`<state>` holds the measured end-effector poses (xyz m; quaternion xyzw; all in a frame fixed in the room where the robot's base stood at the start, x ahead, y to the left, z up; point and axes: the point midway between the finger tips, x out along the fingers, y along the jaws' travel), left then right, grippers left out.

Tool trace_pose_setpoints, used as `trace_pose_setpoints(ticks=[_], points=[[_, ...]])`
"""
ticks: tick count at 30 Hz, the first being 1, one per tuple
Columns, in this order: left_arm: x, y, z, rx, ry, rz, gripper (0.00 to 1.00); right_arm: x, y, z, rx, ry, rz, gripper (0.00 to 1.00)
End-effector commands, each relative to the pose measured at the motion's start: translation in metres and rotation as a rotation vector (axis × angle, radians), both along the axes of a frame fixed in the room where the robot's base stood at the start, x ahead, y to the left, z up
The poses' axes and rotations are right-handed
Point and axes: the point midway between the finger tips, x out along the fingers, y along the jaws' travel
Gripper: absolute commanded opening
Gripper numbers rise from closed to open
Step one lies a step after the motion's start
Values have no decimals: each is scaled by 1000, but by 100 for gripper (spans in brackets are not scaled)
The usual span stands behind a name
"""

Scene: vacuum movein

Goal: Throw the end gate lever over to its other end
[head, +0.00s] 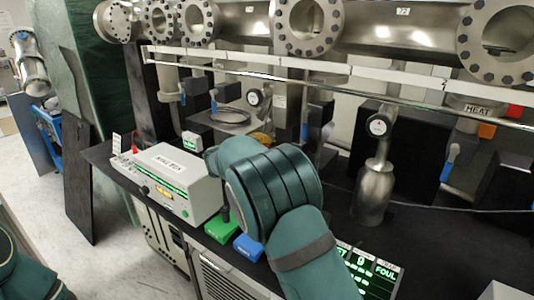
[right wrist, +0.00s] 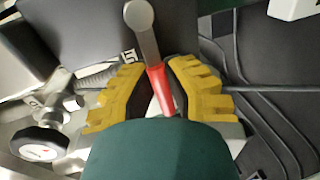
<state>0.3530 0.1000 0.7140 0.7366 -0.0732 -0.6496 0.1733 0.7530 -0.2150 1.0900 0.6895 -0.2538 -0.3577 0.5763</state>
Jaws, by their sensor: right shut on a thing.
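The lever in the right wrist view has a red sleeve (right wrist: 159,88) and a grey metal part with a rounded end (right wrist: 140,18) at the top. I take it for the end gate lever. My right gripper (right wrist: 157,92) has its yellow fingers on both sides of the red sleeve and is shut on it. In the head view my right forearm and wrist hide the lever; only a little yellow of the right gripper (head: 263,138) shows beyond them. My left gripper is not in view.
A white control box (head: 170,183) stands left of my right arm, with a green block (head: 220,229) and a blue block (head: 248,247) beside it. A green-lit panel (head: 375,268) reads FOUL. A metal rail (head: 350,80) and flanged pipes (head: 400,28) cross behind. A dial gauge (right wrist: 40,146) is near the gripper.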

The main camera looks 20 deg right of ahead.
Motion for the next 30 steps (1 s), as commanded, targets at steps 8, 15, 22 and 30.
trace_pose_setpoints(ticks=[8, 15, 22, 30], points=[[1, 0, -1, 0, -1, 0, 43, 7, 0, 9, 8, -29, 1, 0], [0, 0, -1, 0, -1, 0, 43, 7, 0, 11, 8, -31, 1, 0], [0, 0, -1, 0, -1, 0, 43, 7, 1, 11, 7, -30, 2, 44], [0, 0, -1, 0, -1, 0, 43, 6, 0, 7, 8, -22, 1, 44]])
